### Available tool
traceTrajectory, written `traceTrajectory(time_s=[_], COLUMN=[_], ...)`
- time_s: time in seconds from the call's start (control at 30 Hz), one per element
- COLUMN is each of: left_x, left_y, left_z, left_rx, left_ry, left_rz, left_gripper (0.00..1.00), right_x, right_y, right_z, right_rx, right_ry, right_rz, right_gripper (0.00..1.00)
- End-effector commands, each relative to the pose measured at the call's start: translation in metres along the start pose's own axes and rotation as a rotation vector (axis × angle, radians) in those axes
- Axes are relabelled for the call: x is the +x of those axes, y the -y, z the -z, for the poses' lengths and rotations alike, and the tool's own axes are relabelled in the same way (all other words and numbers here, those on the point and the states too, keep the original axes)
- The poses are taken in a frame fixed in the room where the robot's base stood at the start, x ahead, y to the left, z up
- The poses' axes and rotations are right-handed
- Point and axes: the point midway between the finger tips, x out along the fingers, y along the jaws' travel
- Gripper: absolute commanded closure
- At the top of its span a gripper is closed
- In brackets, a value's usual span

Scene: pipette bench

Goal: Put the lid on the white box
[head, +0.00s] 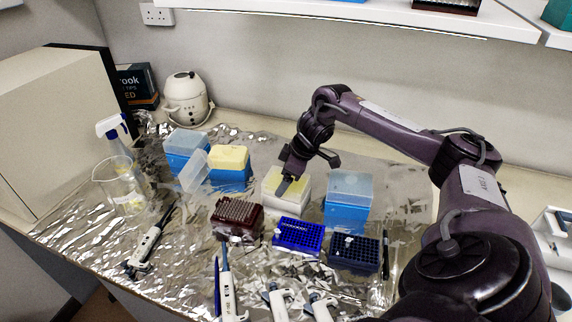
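The white box (300,197) stands near the middle of the foil-covered bench, with a pale yellowish top. My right gripper (308,175) is over it, its two fingers spread well apart. The near finger overlaps the front of the box's top; the other is at its back right. I cannot tell whether they touch it. A clear, frosted lid-like piece (194,171) is tilted beside the open blue box at the left; I cannot tell which box it belongs to. No separate lid shows clearly at the white box. My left gripper is not in view.
Blue boxes stand left (184,152) and right (346,213) of the white box. Close in front are a dark red rack (237,217), a blue rack (299,235) and a dark rack (354,255). Pipettes (226,290) lie nearer; a beaker (119,185) is left.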

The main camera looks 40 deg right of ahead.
Motion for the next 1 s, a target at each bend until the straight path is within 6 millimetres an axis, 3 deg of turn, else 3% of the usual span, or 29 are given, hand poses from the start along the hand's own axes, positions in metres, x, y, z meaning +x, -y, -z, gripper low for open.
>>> traceTrajectory(time_s=[0.13,0.17,0.3,0.63,1.0], left_x=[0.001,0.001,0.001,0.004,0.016], left_y=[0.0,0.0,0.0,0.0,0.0], left_z=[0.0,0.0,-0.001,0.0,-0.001], left_rx=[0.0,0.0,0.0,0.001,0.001], left_ry=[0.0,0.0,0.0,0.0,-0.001], left_rz=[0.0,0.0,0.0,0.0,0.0], left_gripper=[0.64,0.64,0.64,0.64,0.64], right_x=[0.008,0.008,0.006,-0.005,-0.062], right_y=[0.006,0.006,0.004,0.001,0.0], right_z=[-0.008,-0.008,-0.006,-0.004,-0.004], right_rx=[0.0,0.0,0.0,0.0,0.001], right_ry=[0.021,0.022,0.017,0.009,0.013], right_rz=[0.016,0.016,0.013,0.006,0.01], right_gripper=[0.49,0.16,0.0,0.0,0.0])
